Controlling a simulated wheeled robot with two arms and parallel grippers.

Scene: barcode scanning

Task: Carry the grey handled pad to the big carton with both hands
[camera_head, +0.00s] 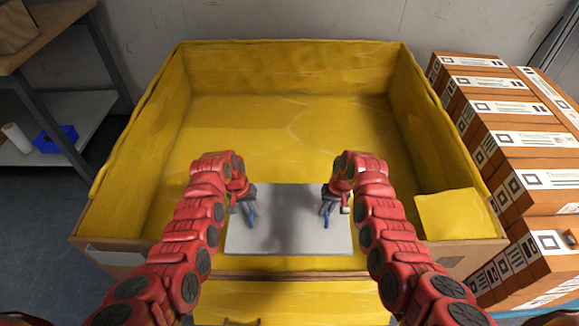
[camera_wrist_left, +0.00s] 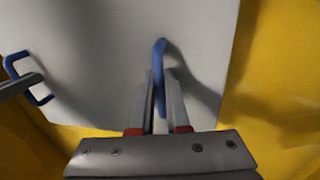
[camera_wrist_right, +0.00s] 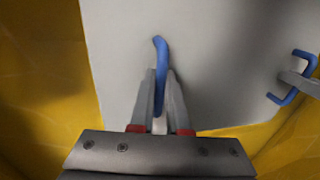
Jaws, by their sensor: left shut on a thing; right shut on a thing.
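The grey pad (camera_head: 288,225) is a flat panel with a blue handle near each side. It is over the near part of the big carton (camera_head: 295,46), whose inside is yellow. My left gripper (camera_head: 248,212) is shut on the pad's left blue handle (camera_wrist_left: 159,62). My right gripper (camera_head: 327,208) is shut on the right blue handle (camera_wrist_right: 160,60). Both wrist views show the grey surface beyond the fingers and yellow lining around it. I cannot tell whether the pad touches the carton's floor.
Brown boxes with white labels (camera_head: 510,140) are stacked right of the carton. A shelf with a blue bin (camera_head: 56,138) stands at the left. A yellow flap (camera_head: 455,214) lies at the carton's near right corner. The carton's far floor is clear.

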